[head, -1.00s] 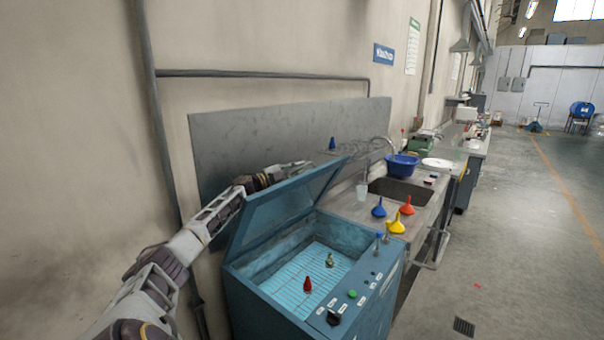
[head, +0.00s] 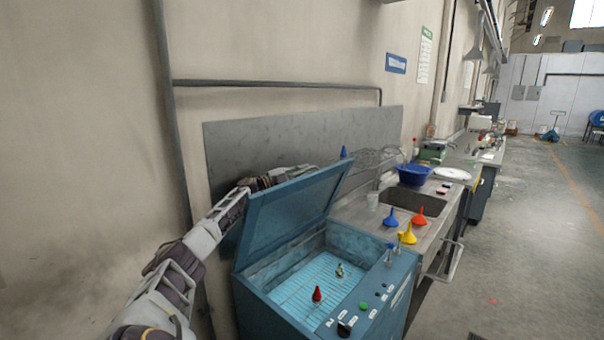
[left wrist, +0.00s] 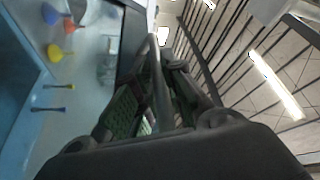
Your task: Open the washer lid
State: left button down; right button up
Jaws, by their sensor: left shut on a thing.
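The blue washer (head: 376,275) stands in front of me in the head view. Its lid (head: 290,217) is raised and tilts steeply up over the open basin. My left arm reaches along the wall side, behind the lid. My left gripper (head: 312,172) is at the lid's upper edge, with its fingertips partly hidden behind it. In the left wrist view the dark fingers (left wrist: 160,100) are closed together around a grey bar at the lid. A red object (head: 317,294) and a small greenish one (head: 339,270) stand on the rack inside. My right gripper is not in view.
A counter with a sink (head: 412,200) adjoins the washer. Blue (head: 391,217), red (head: 420,216) and yellow (head: 407,236) funnels stand near it, with a blue bowl (head: 414,174) behind. A grey panel (head: 262,152) backs the lid. The floor at right is open.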

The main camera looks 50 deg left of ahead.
pick_arm(q)
jog(key=c, duration=1.8)
grip_release()
